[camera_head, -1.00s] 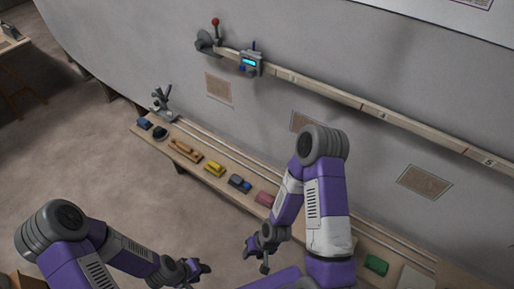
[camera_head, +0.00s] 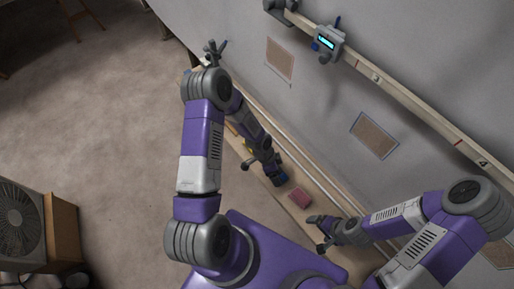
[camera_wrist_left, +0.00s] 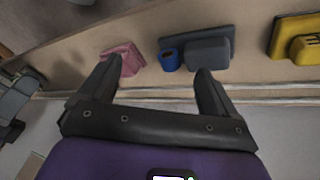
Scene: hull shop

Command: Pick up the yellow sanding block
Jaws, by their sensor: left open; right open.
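The yellow sanding block (camera_wrist_left: 305,43) lies on the bench at the right edge of the left wrist view, partly cut off. In the head view my left arm mostly hides it. My left gripper (camera_wrist_left: 158,68) is open and empty, its fingers pointing at the bench near the pink block and the dark grey block. The yellow block is off to the right of both fingers, apart from them. In the head view my left gripper (camera_head: 272,172) is over the bench. My right gripper (camera_head: 326,232) is open and empty, near the bench, beyond the pink block.
A pink block (camera_wrist_left: 126,57) and a dark grey block (camera_wrist_left: 207,52) with a blue cylinder (camera_wrist_left: 169,60) lie on the bench (camera_wrist_left: 65,65). Rails run along its wall side. A fan (camera_head: 18,225) stands at the left. The floor (camera_head: 100,120) between is clear.

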